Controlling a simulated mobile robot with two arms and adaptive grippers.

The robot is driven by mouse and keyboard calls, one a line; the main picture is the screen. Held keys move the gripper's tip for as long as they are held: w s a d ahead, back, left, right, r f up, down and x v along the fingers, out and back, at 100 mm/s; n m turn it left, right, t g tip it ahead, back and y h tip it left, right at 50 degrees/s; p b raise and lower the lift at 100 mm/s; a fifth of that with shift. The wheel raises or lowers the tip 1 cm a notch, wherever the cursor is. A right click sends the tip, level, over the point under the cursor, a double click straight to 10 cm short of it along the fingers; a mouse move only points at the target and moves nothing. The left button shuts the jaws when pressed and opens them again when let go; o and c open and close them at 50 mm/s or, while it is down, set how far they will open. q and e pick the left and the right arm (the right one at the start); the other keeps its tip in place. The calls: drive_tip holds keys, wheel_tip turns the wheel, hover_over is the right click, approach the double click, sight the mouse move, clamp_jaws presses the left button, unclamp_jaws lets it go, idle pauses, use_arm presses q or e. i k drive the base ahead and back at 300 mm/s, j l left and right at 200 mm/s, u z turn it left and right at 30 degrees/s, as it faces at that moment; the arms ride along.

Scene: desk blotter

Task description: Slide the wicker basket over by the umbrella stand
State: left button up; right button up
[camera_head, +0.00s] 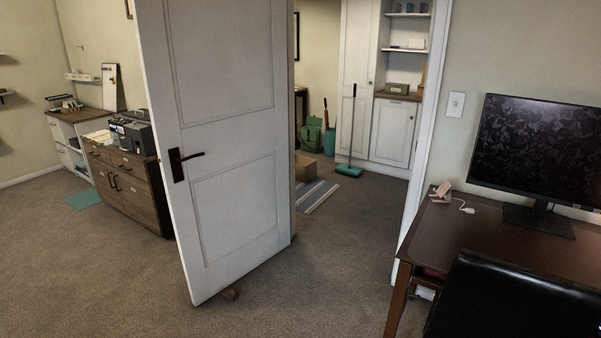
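I cannot make out a wicker basket in the head view. A thin red upright item (326,113) shows beyond the doorway behind a green bag-like thing (311,134). It is too small to tell whether it is an umbrella in a stand. A brown open box (305,168), which looks like cardboard, sits on the floor past the door's edge and is partly hidden by the door. Neither of my grippers is in view.
Through the doorway are a striped rug (316,196) and a teal broom (350,170). A desk (460,235) and black chair (510,300) block the right. Carpet is clear in front.

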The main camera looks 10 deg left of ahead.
sight(306, 167)
drive_tip(key=i+j+u, duration=0.4)
drive_tip(key=i, duration=0.5)
drive_tip(key=i+l+u, duration=0.1)
drive_tip(key=i+u, duration=0.3)
drive_tip(key=i, duration=0.5)
drive_tip(key=i+z, duration=0.35)
drive_tip(key=i, duration=0.2)
drive_tip(key=i+z, duration=0.35)
drive_tip(key=i, duration=0.25)
drive_tip(key=i+j+z, duration=0.35)
drive_tip(key=i, duration=0.2)
drive_tip(key=i+l+z, duration=0.1)
drive_tip(key=i+z, duration=0.35)
drive_tip(key=i, duration=1.75)
drive_tip(key=i+u, duration=0.3)
drive_tip(key=i, duration=0.3)
drive_tip(key=i+u, duration=0.35)
drive_tip(key=i, duration=0.2)
drive_tip(key=i+l+u, duration=0.3)
drive_tip(key=i, duration=0.3)
